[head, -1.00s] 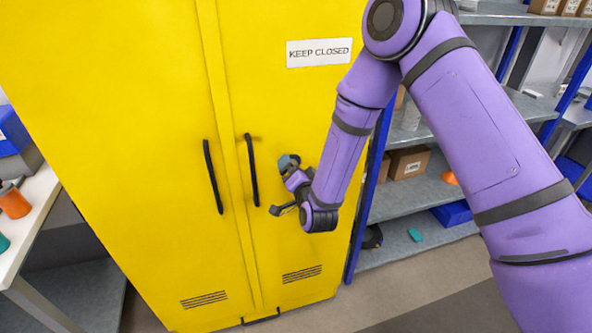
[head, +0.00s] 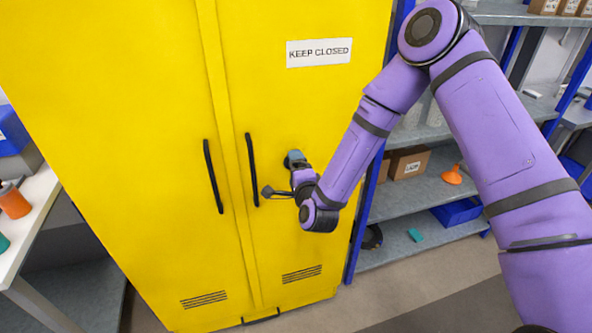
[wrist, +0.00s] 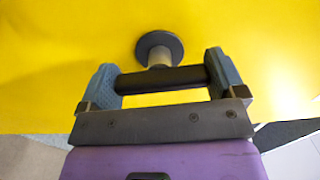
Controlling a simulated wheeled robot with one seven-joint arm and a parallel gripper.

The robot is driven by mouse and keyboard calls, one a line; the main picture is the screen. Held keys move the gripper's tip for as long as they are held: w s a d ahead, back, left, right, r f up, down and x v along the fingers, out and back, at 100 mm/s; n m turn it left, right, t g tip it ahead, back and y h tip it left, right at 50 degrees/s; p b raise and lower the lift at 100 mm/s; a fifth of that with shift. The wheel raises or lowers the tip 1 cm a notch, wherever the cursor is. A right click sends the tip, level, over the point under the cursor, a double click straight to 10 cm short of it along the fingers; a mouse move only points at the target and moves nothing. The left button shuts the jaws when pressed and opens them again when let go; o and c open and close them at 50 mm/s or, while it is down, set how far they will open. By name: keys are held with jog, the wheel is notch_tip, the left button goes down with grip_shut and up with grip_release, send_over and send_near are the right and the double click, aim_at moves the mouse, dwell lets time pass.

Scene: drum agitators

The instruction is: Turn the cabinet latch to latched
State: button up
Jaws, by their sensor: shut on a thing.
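The tall yellow cabinet (head: 130,130) has two closed doors with long black handles (head: 252,170). My gripper (head: 295,163) is at the right door, to the right of these handles and below the "KEEP CLOSED" sign. In the wrist view, the latch shows as a round dark base (wrist: 152,40) on the yellow door with a pale stem and a dark bar handle (wrist: 160,79). The fingers of my gripper (wrist: 163,72) stand at the two ends of this bar and are shut on it. In the head view my gripper mostly hides the latch, so its turn is hard to read.
A blue-framed grey shelf with a cardboard box (head: 408,162), an orange funnel (head: 453,175) and a blue bin (head: 455,215) stands right of the cabinet. A white bench (head: 35,205) is at the left. The floor in front is clear.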

dwell(0.4)
jog(key=o, duration=0.6)
jog(key=shift+o, duration=0.2)
jog(key=v, duration=1.1)
jog(key=shift+w, duration=0.1)
